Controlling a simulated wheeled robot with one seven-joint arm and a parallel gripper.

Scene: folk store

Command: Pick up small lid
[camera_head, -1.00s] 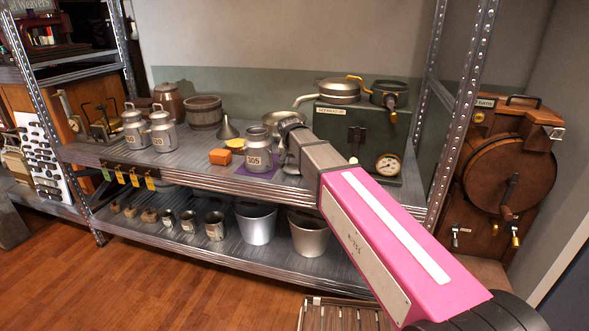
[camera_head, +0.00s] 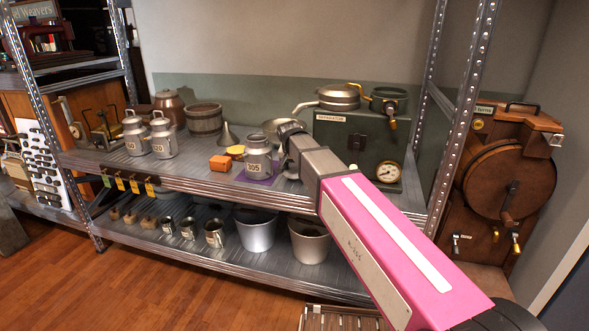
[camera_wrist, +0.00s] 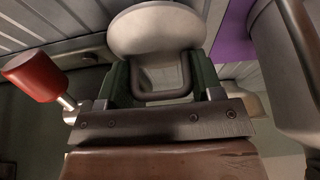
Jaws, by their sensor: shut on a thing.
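The small lid (camera_wrist: 157,30) is a pale grey, rounded metal piece with a loop handle, at the top middle of the wrist view. My gripper (camera_wrist: 161,78) has its two green-padded fingers closed on either side of the handle. In the head view my gripper (camera_head: 289,132) is over the shelf, just right of the metal can marked 305 (camera_head: 258,160). My own wrist hides most of the lid there. Whether the lid touches the shelf is not clear.
The can stands on a purple mat (camera_wrist: 235,32), close on the right in the wrist view. A red knob (camera_wrist: 32,77) on a metal stem is at left. The green separator box (camera_head: 345,140) stands behind my arm. An orange block (camera_head: 220,162) lies left of the can.

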